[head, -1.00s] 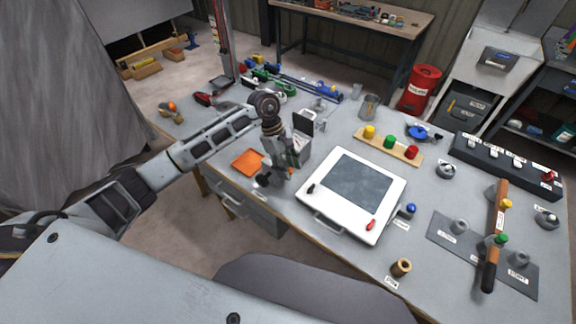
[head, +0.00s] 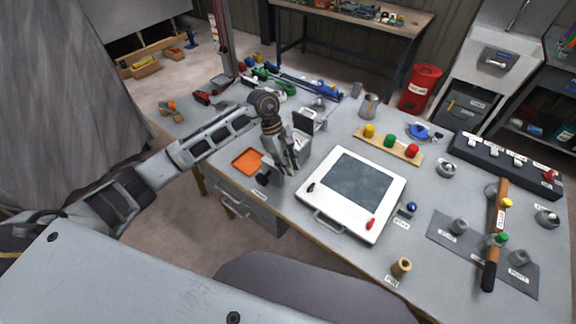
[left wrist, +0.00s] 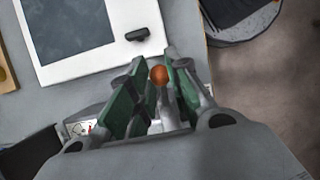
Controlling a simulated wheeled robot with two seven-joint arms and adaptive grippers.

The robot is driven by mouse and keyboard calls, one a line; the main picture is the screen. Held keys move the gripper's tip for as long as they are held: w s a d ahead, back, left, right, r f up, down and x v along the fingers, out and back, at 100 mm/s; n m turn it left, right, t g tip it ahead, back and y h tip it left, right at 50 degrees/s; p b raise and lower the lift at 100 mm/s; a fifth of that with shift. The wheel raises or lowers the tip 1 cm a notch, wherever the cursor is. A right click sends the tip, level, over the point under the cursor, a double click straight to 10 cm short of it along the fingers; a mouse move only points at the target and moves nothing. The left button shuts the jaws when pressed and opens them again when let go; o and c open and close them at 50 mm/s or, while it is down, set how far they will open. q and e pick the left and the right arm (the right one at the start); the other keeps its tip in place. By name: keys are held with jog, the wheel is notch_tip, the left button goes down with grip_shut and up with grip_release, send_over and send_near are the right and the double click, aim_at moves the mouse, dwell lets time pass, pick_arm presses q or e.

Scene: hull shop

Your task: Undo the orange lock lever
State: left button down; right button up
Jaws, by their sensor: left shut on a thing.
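An orange ball knob (left wrist: 159,74), which looks like the end of the lock lever, sits between the green-padded fingertips of my left gripper in the left wrist view. My left gripper (left wrist: 157,88) is shut on it. In the head view, my left gripper (head: 284,170) is low at the desk's front edge, between the orange tray and the white panel. There the lever is hidden behind the fingers, and its angle cannot be told. My right gripper is in neither view.
A white panel (head: 378,226) with a dark screen, black and red handles lies right of the gripper. An orange tray (head: 247,161) is just left. A small box (head: 303,140) stands behind. A grey chair (head: 300,288) is in front of the desk (head: 345,268).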

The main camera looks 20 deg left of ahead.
pick_arm(q)
jog(key=w+n+t+b, duration=0.1)
jog(key=n+b, duration=0.1)
jog(key=n, duration=0.1)
jog(key=w+n+t+b, duration=0.1)
jog(key=n+b, duration=0.2)
jog(key=n, duration=0.1)
jog(key=w+n+t+b, duration=0.2)
jog(key=n, duration=0.1)
jog(key=shift+n, duration=0.3)
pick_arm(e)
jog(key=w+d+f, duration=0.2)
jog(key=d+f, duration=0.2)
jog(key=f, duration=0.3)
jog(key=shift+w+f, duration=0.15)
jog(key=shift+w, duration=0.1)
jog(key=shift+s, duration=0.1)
